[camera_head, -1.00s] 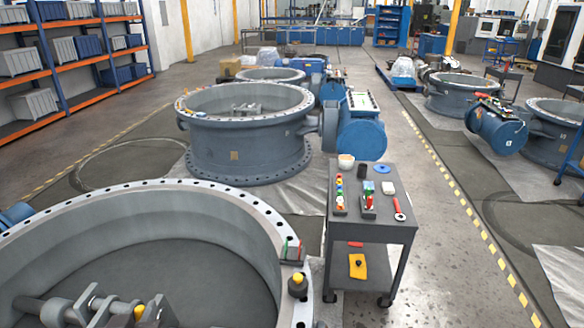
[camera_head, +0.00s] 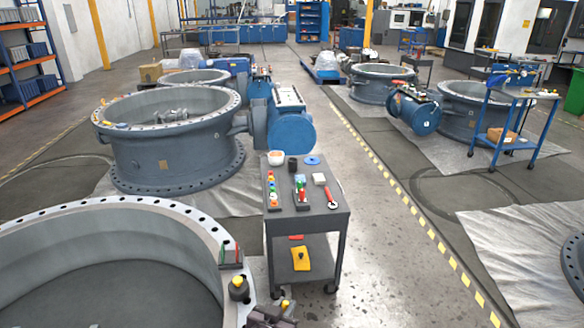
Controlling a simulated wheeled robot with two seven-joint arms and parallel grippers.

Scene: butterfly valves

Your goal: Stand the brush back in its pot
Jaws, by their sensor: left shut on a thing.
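My left gripper (camera_head: 270,317) is at the bottom edge, partly cut off, just right of the near valve's rim. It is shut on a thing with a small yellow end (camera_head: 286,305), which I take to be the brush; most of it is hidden. A small dark pot (camera_head: 239,292) with a yellow top stands on the near valve's flange, up and left of the gripper and apart from it. My right gripper is not in view.
The near valve ring (camera_head: 190,215) fills the lower left. A red and green item (camera_head: 230,255) is on its flange.

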